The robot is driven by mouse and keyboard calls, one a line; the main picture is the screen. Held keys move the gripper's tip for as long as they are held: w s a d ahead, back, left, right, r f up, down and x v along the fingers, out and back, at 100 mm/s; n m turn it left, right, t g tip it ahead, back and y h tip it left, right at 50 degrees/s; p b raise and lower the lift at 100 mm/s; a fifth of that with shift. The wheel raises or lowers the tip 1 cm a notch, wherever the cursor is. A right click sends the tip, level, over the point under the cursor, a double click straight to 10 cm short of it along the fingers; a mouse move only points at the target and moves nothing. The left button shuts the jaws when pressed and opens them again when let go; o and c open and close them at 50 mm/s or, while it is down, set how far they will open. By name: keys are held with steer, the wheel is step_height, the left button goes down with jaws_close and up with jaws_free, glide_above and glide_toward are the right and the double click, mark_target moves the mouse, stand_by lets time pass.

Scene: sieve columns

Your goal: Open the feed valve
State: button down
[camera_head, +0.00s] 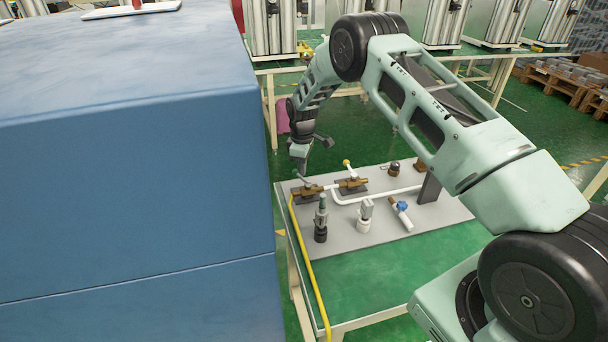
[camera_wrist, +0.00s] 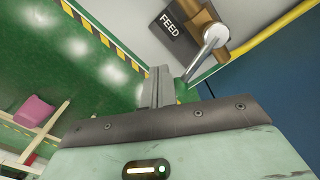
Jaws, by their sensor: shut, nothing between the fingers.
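The feed valve (camera_head: 309,189) is a brass body on the left edge of a grey board, with a yellow hose running from it. In the wrist view its brass body (camera_wrist: 206,18) sits beside a dark plate reading FEED (camera_wrist: 172,23). Its silver lever (camera_wrist: 206,52) points down and left toward my fingers.
A second brass valve (camera_head: 351,183) with a yellow-knobbed lever stands to the right. White pipe (camera_head: 380,194), a blue-handled valve (camera_head: 402,206) and upright fittings share the board (camera_head: 440,213). A large blue cabinet (camera_head: 130,190) blocks the left. A yellow hose (camera_head: 309,262) hangs over the table's front.

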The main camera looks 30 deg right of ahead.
steer(key=shift+a, duration=0.2)
steer(key=shift+w+a, duration=0.1)
steer(key=shift+a, duration=0.75)
steer(key=shift+s+a, duration=0.2)
steer(key=shift+a, duration=0.65)
